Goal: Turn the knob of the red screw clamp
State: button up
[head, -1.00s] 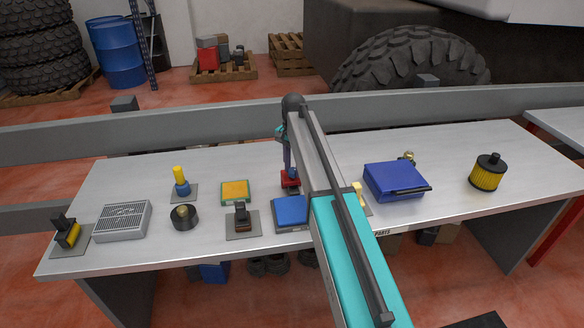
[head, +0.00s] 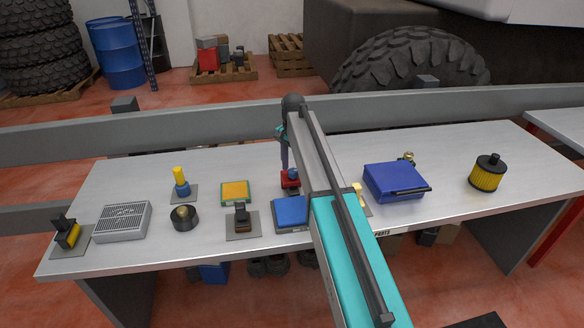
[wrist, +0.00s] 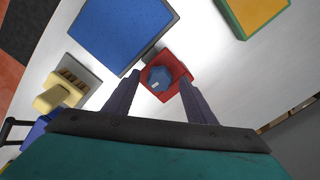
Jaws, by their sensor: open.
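The red screw clamp (head: 289,184) stands on the workbench behind the blue flat box, partly hidden by my arm. In the wrist view its red body (wrist: 177,62) shows with a blue faceted knob (wrist: 160,78) on top. The knob also shows in the head view (head: 293,173). My gripper (wrist: 158,82) is open, its two fingers pointing at the clamp. The knob appears between the fingertips in the wrist view. I cannot tell whether the fingers touch it or how far above it they are.
The blue flat box (wrist: 122,33) lies close beside the clamp. A yellow-topped item (wrist: 52,98) sits on a plate near the left finger. An orange-and-green panel filter (head: 235,191) lies left of the clamp. A blue case (head: 394,180) stands to the right.

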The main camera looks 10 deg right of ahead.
jog(key=shift+r, duration=0.1)
notch_tip(320, 180, up, 14)
jog(key=b, duration=0.3)
dwell(0.5)
dwell(0.5)
